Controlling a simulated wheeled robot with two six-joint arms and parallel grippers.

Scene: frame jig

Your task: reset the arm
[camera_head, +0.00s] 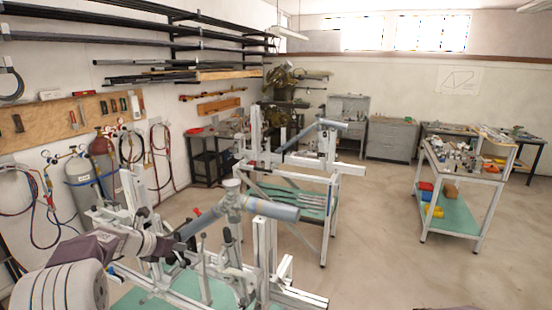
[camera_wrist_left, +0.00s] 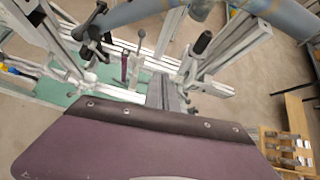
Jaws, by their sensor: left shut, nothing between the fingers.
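My left arm comes in from the lower left in the head view, with its purple wrist and dark left gripper (camera_head: 183,243) beside the near frame jig (camera_head: 263,255). The gripper is shut and empty. A blue-grey tube assembly (camera_head: 270,207) is held across the jig's uprights, just above and right of the gripper. In the left wrist view the purple wrist housing fills the lower part, and the tube (camera_wrist_left: 135,12) crosses the top, beyond the jig's posts and clamps. My right gripper is not in view.
Jig posts and black-handled clamps (camera_wrist_left: 202,42) stand close around the left gripper. A second jig stand (camera_head: 325,190) holds another tube behind. A workbench with parts (camera_head: 462,165) stands at the right. Gas cylinders (camera_head: 85,190) stand by the left wall. The floor at centre right is clear.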

